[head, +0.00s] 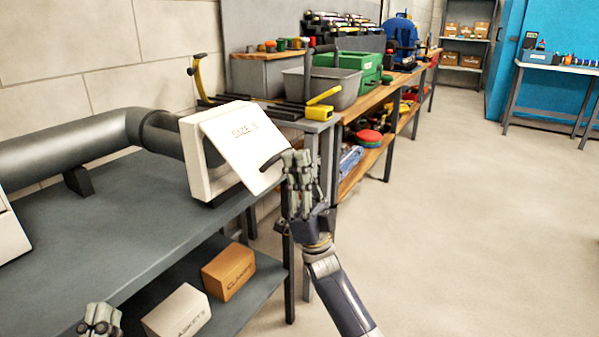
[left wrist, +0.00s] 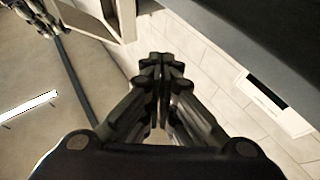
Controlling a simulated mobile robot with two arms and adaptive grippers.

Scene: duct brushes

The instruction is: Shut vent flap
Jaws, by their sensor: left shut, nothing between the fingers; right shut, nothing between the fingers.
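The vent flap (head: 243,137), a white panel marked "SIZE S", stands ajar on its white vent box (head: 198,165), tilted with its lower edge out from the box. A dark handle (head: 271,161) sticks out near its right edge. My right gripper (head: 297,158) is shut and empty, beside the flap's right edge by the handle; I cannot tell whether it touches. My left gripper (head: 101,313) is shut and empty, low at the left before the bench. It also shows shut in the left wrist view (left wrist: 162,62).
A dark round duct (head: 75,145) runs along the grey bench (head: 95,220) into the vent box. Boxes (head: 228,270) lie on the lower shelf. A bench beyond holds a grey bin (head: 330,85) and a green case (head: 348,65). The floor at right is clear.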

